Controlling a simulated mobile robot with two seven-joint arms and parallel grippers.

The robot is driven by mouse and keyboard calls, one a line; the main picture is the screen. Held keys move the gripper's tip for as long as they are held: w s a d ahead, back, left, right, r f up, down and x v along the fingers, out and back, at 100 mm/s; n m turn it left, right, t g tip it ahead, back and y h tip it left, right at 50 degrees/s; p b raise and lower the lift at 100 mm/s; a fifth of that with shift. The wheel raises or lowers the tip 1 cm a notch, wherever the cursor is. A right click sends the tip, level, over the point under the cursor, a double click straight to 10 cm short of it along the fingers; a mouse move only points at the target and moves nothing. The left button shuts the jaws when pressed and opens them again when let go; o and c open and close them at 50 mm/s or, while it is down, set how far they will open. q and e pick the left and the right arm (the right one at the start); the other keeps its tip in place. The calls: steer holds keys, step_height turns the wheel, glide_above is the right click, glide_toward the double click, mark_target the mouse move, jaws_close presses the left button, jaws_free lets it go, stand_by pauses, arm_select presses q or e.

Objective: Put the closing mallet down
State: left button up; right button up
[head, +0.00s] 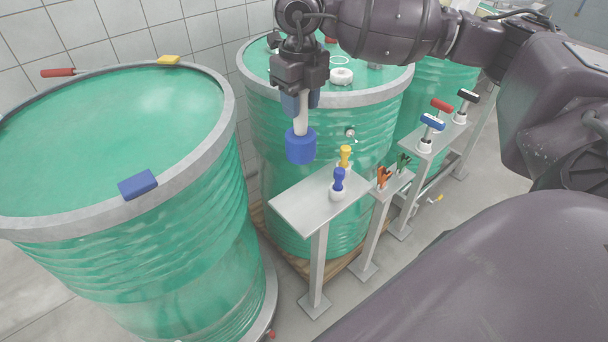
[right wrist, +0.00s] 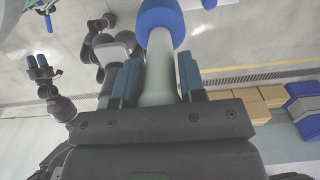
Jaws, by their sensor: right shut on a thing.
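My right gripper (head: 301,98) hangs down in front of the middle drum. It is shut on the white handle of the closing mallet (head: 300,146), which points down with its blue head lowest. The mallet is held in the air, its head in front of the drum's side and by the far left end of a grey stand (head: 296,204). In the right wrist view the pale handle lies between the two fingers and the blue head (right wrist: 160,20) is beyond them. What seems to be my left gripper (right wrist: 40,66) shows small at the left there.
The stand's top is bare at its left; a blue-handled tool (head: 338,182) and a yellow-handled tool (head: 345,156) stand at its right. A large green drum (head: 225,130) is close on the left, with a blue block (head: 138,184) on its rim. More tool stands (head: 424,150) are at right.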

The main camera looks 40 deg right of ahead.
step_height(320, 180, down, 17)
steer(key=b, duration=0.1)
steer(key=shift+f, duration=0.2)
stand_by(0.4)
steer(key=shift+f, duration=0.2)
steer(key=o, duration=1)
